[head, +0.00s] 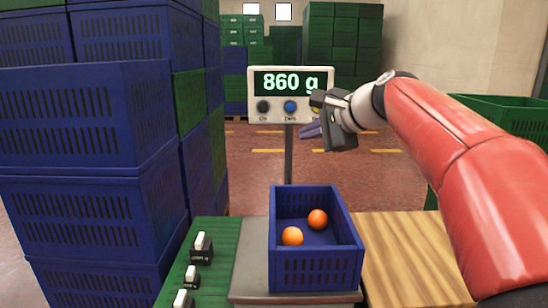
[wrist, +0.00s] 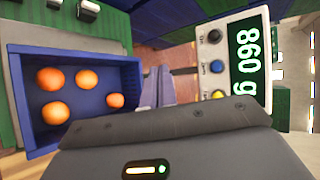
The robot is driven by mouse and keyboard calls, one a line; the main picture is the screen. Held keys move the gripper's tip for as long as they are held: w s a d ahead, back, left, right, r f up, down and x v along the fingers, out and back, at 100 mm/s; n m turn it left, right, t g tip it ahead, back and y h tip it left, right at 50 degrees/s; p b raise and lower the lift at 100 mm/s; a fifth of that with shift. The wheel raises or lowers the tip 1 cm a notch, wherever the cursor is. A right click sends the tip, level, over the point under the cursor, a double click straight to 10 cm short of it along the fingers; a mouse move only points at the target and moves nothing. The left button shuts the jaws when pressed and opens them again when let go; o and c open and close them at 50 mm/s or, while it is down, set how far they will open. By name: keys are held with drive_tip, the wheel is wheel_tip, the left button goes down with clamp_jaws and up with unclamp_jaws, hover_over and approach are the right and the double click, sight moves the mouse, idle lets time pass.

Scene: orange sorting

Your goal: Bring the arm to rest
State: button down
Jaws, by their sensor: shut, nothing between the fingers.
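My gripper (head: 309,130) is raised in front of the scale's display, above and behind the blue crate on the scale. In the wrist view its two fingers (wrist: 158,86) lie close together, shut and empty. My red arm reaches in from the right. The blue crate (head: 318,272) stands on the grey scale plate (head: 252,262). Two oranges show in it in the head view, one near (head: 292,236) and one farther back (head: 317,219). The wrist view shows several oranges (wrist: 87,86) in it; the head view hides some behind the crate wall.
The scale display (head: 291,95) reads 860 g on a post behind the crate. Tall stacks of blue crates (head: 85,120) stand at left. A wooden board (head: 412,255) lies right of the scale, bare where seen. A green crate (head: 500,115) is behind my arm.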

drive_tip(key=s+d+f+n+g+h, duration=0.1)
drive_tip(key=s+f+n, duration=0.3)
drive_tip(key=s+f, duration=0.5)
drive_tip(key=s+d+f+n+g+h, duration=0.1)
drive_tip(key=s+d+f+n+h, duration=0.3)
drive_tip(key=s+f, duration=0.5)
drive_tip(key=s+d+f+n+g+h, duration=0.2)
drive_tip(key=s+f+n, duration=0.3)
drive_tip(key=s+f, duration=0.4)
drive_tip(key=s+d, duration=0.1)
drive_tip(key=s, duration=0.2)
drive_tip(key=shift+s+h, duration=0.15)
drive_tip(key=shift+h, duration=0.25)
